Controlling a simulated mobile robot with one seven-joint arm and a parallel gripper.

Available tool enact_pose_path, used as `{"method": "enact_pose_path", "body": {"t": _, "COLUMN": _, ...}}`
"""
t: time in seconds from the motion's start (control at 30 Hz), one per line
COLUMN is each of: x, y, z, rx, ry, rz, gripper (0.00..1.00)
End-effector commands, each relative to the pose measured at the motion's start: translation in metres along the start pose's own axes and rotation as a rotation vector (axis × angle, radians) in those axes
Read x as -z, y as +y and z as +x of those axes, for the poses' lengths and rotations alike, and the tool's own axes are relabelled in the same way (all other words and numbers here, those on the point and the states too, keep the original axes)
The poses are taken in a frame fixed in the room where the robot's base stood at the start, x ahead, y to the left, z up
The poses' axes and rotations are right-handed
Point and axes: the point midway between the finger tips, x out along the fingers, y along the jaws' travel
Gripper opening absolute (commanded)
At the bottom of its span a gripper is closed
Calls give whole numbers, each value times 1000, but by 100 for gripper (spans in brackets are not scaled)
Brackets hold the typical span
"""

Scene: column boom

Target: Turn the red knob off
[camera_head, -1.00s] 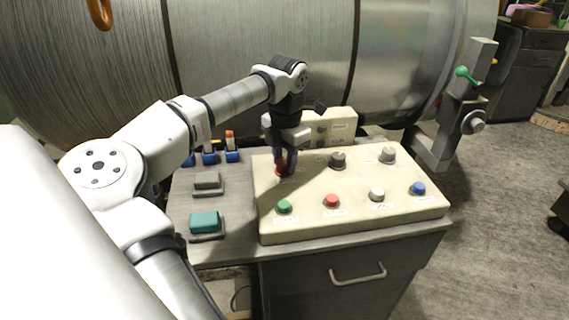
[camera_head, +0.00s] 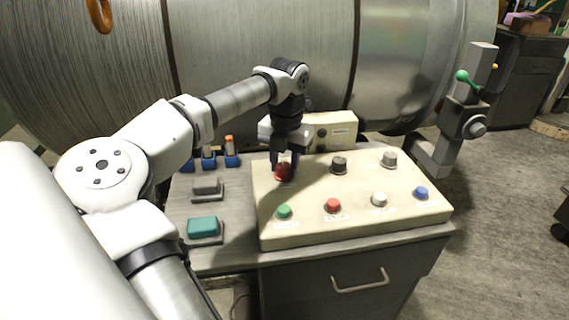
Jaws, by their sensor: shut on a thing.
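The red knob (camera_head: 284,173) is at the back left of the cream control panel (camera_head: 350,228). My gripper (camera_head: 285,168) points down over it, with its fingers on either side of the knob and shut on it. The fingers hide part of the knob, and I cannot read its pointer or the label by it.
A black knob (camera_head: 339,165) and a grey knob (camera_head: 388,159) stand to the right in the same row. Green (camera_head: 284,211), red (camera_head: 332,205), white (camera_head: 379,199) and blue (camera_head: 421,193) buttons line the front. A teal rocker (camera_head: 203,227) and toggle switches (camera_head: 230,152) are at left.

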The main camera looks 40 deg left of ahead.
Motion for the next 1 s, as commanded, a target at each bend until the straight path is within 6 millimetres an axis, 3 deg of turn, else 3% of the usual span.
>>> {"method": "enact_pose_path", "body": {"t": 0.23, "x": 1, "y": 1, "z": 0, "rx": -1, "ry": 2, "rz": -3, "gripper": 11}}
{"method": "enact_pose_path", "body": {"t": 0.27, "x": 1, "y": 1, "z": 0, "rx": -1, "ry": 2, "rz": -2, "gripper": 35}}
{"method": "enact_pose_path", "body": {"t": 0.43, "x": 0, "y": 0, "z": 0, "rx": -1, "ry": 2, "rz": -1, "gripper": 55}}
{"method": "enact_pose_path", "body": {"t": 0.77, "x": 0, "y": 0, "z": -2, "rx": 0, "ry": 0, "rz": 0, "gripper": 55}}
{"method": "enact_pose_path", "body": {"t": 1.0, "x": 0, "y": 0, "z": -23, "rx": -1, "ry": 0, "rz": 0, "gripper": 55}}
